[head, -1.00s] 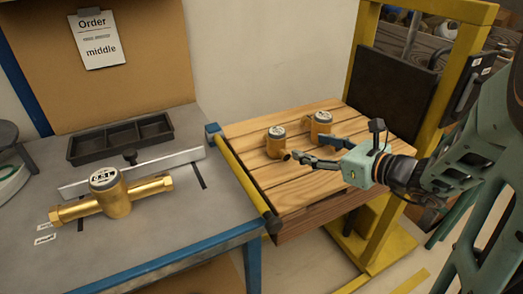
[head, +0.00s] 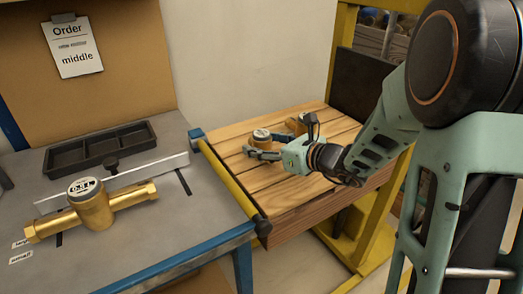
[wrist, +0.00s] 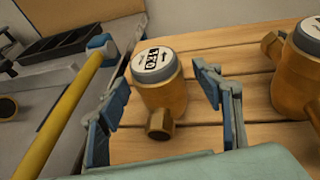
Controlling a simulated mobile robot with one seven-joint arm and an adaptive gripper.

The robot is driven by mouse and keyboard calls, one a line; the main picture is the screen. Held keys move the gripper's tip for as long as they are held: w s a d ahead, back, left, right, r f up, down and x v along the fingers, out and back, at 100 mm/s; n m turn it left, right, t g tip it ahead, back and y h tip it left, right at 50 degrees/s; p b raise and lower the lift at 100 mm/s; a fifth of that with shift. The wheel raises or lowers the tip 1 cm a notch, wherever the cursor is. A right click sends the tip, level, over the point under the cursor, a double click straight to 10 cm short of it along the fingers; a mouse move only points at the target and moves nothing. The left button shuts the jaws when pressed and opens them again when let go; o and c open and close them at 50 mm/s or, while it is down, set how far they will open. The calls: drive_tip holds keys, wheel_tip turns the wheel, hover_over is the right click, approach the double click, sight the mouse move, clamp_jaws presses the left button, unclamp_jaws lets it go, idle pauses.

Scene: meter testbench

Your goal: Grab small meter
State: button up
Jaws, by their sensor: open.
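Two small brass meters stand upright on the slatted wooden table. The left small meter (wrist: 162,80) has a white dial on a grey ring and a threaded port facing my gripper. It also shows in the head view (head: 262,137), partly hidden by my gripper. My gripper (wrist: 158,100) is open, with one blue-padded finger on each side of this meter.
A larger brass meter (head: 93,206) lies on the grey bench at left, by a metal rail (head: 140,178). A black divided tray (head: 75,156) is behind it. A yellow bar (head: 232,188) edges the wooden table (head: 282,206). An order sheet (head: 73,47) reads "middle".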

drive_tip(key=shift+w+a+f, duration=0.1)
drive_tip(key=shift+w+a, duration=0.15)
drive_tip(key=shift+w, duration=0.05)
drive_tip(key=shift+c, duration=0.3)
clamp_jaws()
